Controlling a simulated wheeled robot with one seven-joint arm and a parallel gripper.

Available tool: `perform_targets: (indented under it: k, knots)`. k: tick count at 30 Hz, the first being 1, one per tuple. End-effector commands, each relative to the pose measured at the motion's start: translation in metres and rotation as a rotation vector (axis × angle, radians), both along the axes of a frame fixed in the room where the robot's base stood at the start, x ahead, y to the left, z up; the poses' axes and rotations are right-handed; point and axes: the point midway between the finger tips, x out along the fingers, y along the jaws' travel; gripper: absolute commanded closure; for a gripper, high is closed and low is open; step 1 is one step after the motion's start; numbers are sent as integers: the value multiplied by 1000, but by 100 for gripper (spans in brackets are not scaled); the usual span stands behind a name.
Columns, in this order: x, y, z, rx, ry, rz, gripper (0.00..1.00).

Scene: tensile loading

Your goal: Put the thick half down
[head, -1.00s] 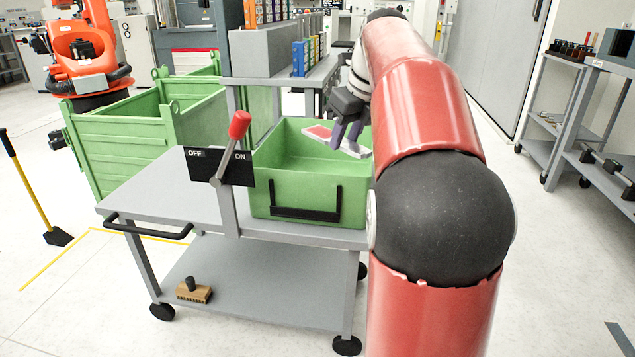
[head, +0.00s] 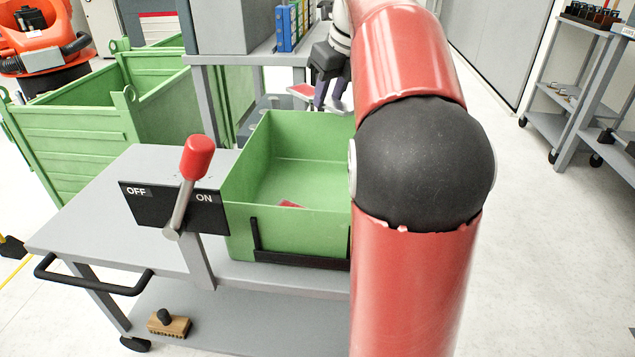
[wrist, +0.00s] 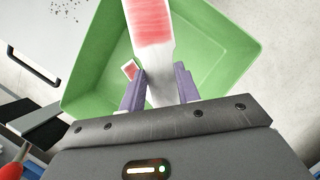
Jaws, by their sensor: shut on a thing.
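My gripper (head: 329,93) is shut on a flat half specimen (wrist: 152,30), white with a red face, gripped near its narrower end. In the head view the held half (head: 302,91) shows partly, near the far rim of the green bin (head: 238,190). In the wrist view it is above the bin (wrist: 215,40), with its wide end pointing away from the gripper. A smaller red and white piece (wrist: 129,69) lies inside the bin; its red part (head: 290,204) also shows over the front wall. My arm hides the bin's right side.
The bin stands on a grey cart (head: 85,205) beside a red-handled ON/OFF lever (head: 190,175). A brush (head: 168,324) lies on the lower shelf. A shelf with a grey block (head: 233,25) stands behind. A large green container (head: 75,135) is at left.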

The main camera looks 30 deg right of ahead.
Motion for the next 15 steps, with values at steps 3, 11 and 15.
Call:
perform_targets:
  k: [3,11,15]
  knots:
    - [-1,1,-32,2,1,1,95]
    - [-1,0,-103,2,2,0,95]
    - [-1,0,-132,0,1,-1,95]
